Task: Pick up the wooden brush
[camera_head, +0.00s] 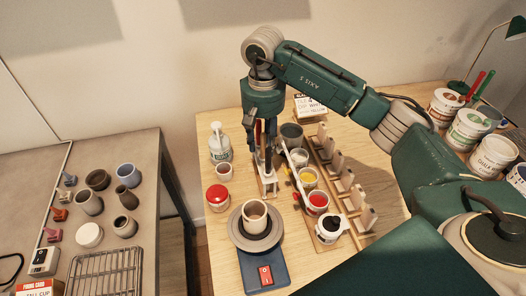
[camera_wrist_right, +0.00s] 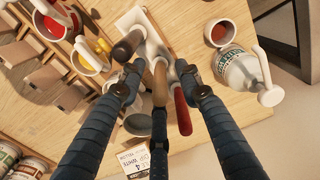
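A tool with a light wooden handle, likely the wooden brush (camera_wrist_right: 160,82), stands in a pale holder (camera_wrist_right: 138,18) in the right wrist view; its lower end is hidden. A red-handled tool (camera_wrist_right: 182,112) and a dark-handled tool (camera_wrist_right: 128,46) stand close on either side. My right gripper (camera_wrist_right: 160,76) is open, its fingers on both sides of the wooden handle with gaps visible. The red handle is close to one finger. In the head view my right gripper (camera_head: 262,138) points down over the holder (camera_head: 267,183), largely hiding the tools. My left gripper is not in view.
Paint cups (camera_head: 317,202) and a wooden rack (camera_head: 340,180) are close on the right. A banding wheel (camera_head: 238,232) with a cup stands in front.

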